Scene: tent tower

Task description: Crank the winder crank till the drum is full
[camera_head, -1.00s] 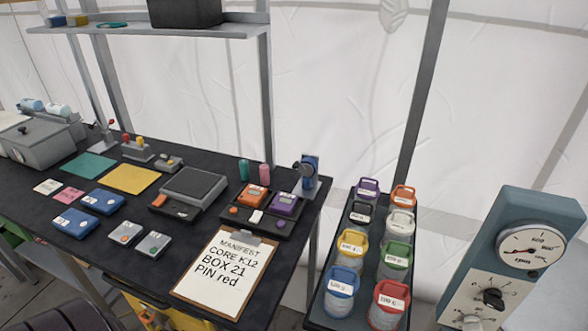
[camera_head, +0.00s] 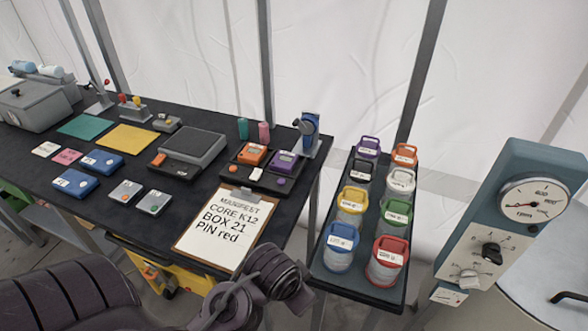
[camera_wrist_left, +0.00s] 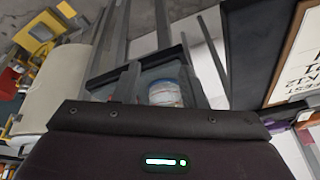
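A small blue upright device (camera_head: 310,128) with a grey-and-dark round part stands at the back right corner of the black table. It looks like the winder, but its crank and drum are too small to make out, and I cannot tell how full the drum is. My left arm comes in from the lower left in the head view, its dark wrist section low in front of the table's right end, well short of the blue device. The left wrist view shows my gripper's dark body along the bottom; its fingertips are not clear. My right gripper is not in view.
A clipboard (camera_head: 226,228) reading CORE K12, BOX 21, PIN red lies at the table's front. A dark tray (camera_head: 361,290) of several coloured-lid jars stands right of it. A blue-grey panel (camera_head: 474,232) with an rpm gauge (camera_head: 533,204) and knobs stands far right.

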